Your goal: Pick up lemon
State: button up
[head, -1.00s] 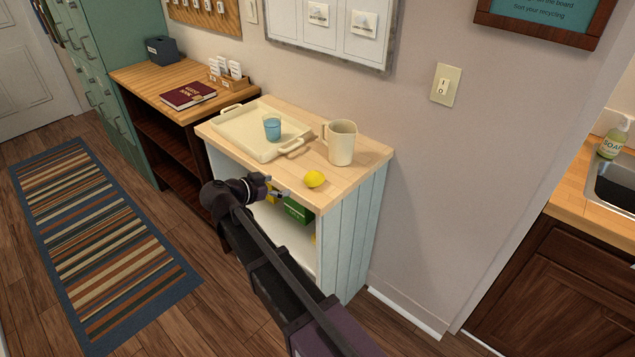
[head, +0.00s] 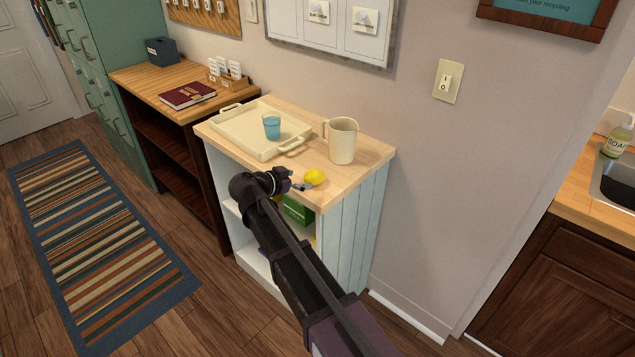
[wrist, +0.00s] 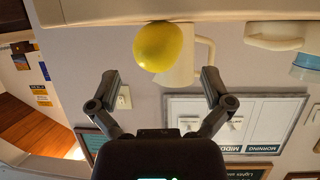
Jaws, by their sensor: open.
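The yellow lemon (head: 315,177) lies on the wooden top of the light blue shelf unit, near its front edge. In the wrist view the lemon (wrist: 158,47) shows ahead of the gripper, between the lines of the two fingers and clear of both tips. My gripper (head: 299,183) is at the front edge of the top, just left of the lemon. In the wrist view my gripper (wrist: 160,82) has its fingers spread wide with nothing between them.
A cream pitcher (head: 342,141) stands behind the lemon. A cream tray (head: 246,139) with a blue glass (head: 272,126) is to the left. A green box (head: 298,210) sits on the shelf below. The top's right front corner is clear.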

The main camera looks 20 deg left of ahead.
aim_at(313, 178)
jog(key=shift+w+d+f, duration=0.1)
jog(key=shift+w+d, duration=0.05)
jog(key=shift+w, duration=0.1)
jog(key=shift+f, duration=0.1)
jog(key=shift+b+x, duration=1.05)
jog(key=shift+x, duration=1.5)
jog(key=shift+d, duration=0.15)
jog(key=shift+s, duration=0.1)
jog(key=c, duration=1)
